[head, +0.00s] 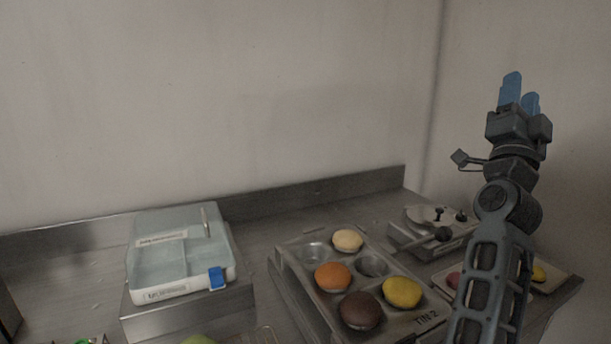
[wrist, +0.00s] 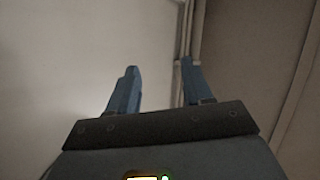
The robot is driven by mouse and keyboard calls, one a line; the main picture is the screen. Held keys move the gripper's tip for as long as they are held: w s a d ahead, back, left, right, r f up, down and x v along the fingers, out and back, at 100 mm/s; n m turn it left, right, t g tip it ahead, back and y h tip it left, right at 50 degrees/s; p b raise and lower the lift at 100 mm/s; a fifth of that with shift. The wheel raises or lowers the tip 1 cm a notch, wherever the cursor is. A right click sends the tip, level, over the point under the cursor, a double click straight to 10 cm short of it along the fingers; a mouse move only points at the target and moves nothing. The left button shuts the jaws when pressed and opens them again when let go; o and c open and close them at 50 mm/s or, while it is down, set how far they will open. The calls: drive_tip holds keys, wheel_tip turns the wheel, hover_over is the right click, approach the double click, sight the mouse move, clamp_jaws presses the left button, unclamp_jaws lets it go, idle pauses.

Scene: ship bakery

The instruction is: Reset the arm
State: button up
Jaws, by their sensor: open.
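My gripper (head: 519,92) is raised at the right of the head view, with its blue fingers pointing up above the counter. In the wrist view, the two fingers of my gripper (wrist: 157,88) stand apart with nothing between them. Only walls show beyond them there. My arm rises from the lower right and hides part of the counter's right side.
A metal tin (head: 431,320) labelled TIN 2 holds several round coloured pieces. A lidded pale box (head: 170,262) with a blue latch sits on a metal stand at left. Behind the tin is a metal device (head: 400,235) with black knobs. A tray (head: 556,285) lies partly behind my arm.

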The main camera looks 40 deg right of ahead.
drive_tip(key=w+a+f+n+t+y, duration=0.2)
drive_tip(key=a+f+n+t+y, duration=1.1)
drive_tip(key=a+f+n+y, duration=0.65)
drive_tip(key=s+a+f+n+g+y, duration=0.2)
drive_tip(key=s+a+f+g+y, duration=0.1)
drive_tip(key=s+a+f, duration=0.65)
drive_tip(key=s+a+f+n+g+y, duration=0.35)
drive_tip(key=s+a+f, duration=0.25)
drive_tip(key=s+a, duration=0.65)
wheel_tip(320, 180, down, 9)
drive_tip(key=b, duration=0.9)
drive_tip(key=shift+s+d+f+m, duration=0.15)
drive_tip(key=shift+s+f+m, duration=0.05)
drive_tip(key=shift+m, duration=0.1)
drive_tip(key=shift+g, duration=0.25)
